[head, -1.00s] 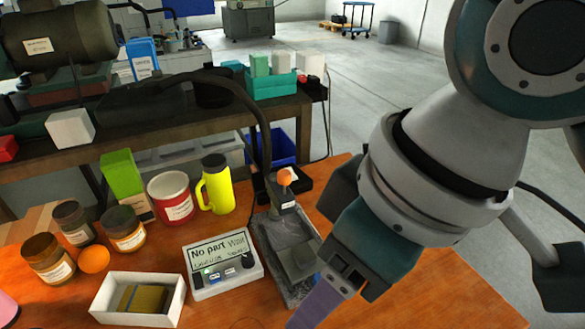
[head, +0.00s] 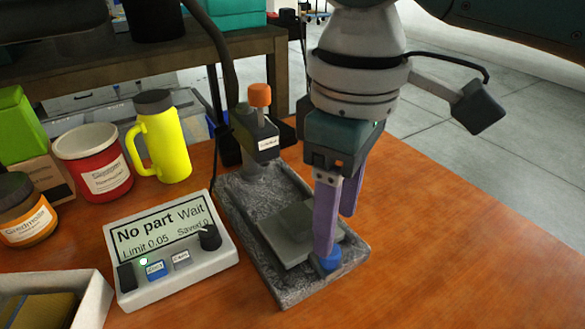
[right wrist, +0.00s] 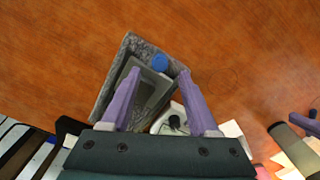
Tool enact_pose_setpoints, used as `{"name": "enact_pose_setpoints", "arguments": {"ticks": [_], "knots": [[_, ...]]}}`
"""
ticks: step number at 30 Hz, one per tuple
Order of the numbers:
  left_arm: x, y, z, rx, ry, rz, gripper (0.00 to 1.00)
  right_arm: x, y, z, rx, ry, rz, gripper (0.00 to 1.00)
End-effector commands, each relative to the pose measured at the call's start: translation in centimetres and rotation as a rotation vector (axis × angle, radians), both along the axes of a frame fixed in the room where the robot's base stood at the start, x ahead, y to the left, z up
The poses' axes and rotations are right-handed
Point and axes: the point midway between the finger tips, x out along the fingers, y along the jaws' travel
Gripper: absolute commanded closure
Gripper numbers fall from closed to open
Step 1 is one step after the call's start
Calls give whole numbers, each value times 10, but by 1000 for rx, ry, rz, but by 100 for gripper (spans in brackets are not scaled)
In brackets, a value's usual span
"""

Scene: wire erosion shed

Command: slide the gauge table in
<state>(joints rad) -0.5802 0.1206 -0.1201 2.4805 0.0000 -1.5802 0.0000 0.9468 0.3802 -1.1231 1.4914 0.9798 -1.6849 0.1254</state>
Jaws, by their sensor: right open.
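The gauge has a speckled grey stone base (head: 240,222) with a column and an orange knob (head: 260,94) at its back. Its grey table plate (head: 290,232) lies on the base, towards the front. A blue knob (head: 328,262) is at the plate's front end; it also shows in the right wrist view (right wrist: 159,62). My right gripper (head: 338,232) points down over this front end. Its purple fingers are apart, and in the right wrist view the blue knob shows between their tips (right wrist: 158,72). Contact cannot be told. A purple finger, seemingly my left gripper's (right wrist: 304,123), shows at that view's right edge.
A readout box (head: 170,250) left of the gauge reads "No part" and "Wait". A yellow jug (head: 168,145), a red tin (head: 95,165), a jar (head: 25,215) and a white tray (head: 95,300) stand further left. The wooden bench is clear at the right.

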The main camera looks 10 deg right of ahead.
Motion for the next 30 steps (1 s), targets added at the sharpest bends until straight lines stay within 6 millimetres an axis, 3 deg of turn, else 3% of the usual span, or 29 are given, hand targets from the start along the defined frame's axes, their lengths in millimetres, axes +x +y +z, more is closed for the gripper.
{"name": "enact_pose_setpoints", "arguments": {"ticks": [3,7,19,30], "knots": [[0,0,-9,0,0,0,100,-1,0,-25,-1,2,0,39],[0,0,-13,0,0,0,100,0,0,-41,1,1,0,39],[0,0,-14,0,0,0,100,0,0,-49,1,-1,2,39],[0,0,-14,0,0,0,100,0,0,-49,1,-1,1,81]]}}
